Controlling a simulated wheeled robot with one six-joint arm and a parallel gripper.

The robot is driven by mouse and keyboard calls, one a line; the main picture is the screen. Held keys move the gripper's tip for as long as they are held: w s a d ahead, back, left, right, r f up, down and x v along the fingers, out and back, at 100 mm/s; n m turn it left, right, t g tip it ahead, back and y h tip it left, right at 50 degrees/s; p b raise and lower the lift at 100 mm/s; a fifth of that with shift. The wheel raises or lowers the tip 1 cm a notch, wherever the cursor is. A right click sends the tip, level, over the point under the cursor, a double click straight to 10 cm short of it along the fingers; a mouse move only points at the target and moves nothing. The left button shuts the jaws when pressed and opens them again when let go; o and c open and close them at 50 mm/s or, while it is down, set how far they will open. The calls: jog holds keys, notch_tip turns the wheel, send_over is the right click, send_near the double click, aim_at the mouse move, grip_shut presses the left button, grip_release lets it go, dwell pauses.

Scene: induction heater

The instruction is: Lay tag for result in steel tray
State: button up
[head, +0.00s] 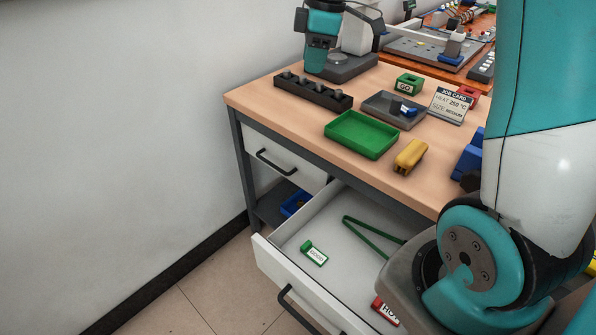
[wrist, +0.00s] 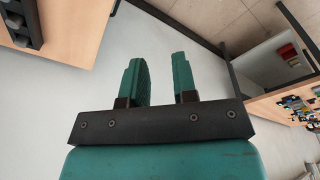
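The grey steel tray (head: 378,110) lies on the wooden bench, with a small blue-and-grey piece (head: 408,111) in it. A green tag (head: 314,253) with a white label, apparently reading GOOD, lies in the open drawer. A red tag (head: 385,311) reading HOT lies near the drawer's front, partly cut off by my arm. The wrist view shows my gripper (wrist: 160,62) with its two teal fingers apart and nothing between them. I cannot make out my gripper in the head view, and no tag shows in the wrist view.
The open drawer (head: 279,275) also holds a green V-shaped tool (head: 372,229). On the bench are a green tray (head: 362,134), a yellow block (head: 410,156), a dark rack (head: 313,92), a job card (head: 451,105) reading 250 °C, medium, and a green GO block (head: 408,84).

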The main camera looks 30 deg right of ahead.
jog(key=s+a+m+y, duration=0.1)
jog(key=s+a+m, duration=0.1)
jog(key=s+a, duration=0.7)
jog(key=s+a+f+m+g+y, duration=0.1)
jog(key=s+a+m, duration=0.2)
jog(key=s+a, duration=0.7)
jog(key=s, duration=0.6)
jog(key=shift+s+a+y, duration=0.25)
jog(key=shift+y, duration=0.15)
jog(key=shift+f, duration=0.1)
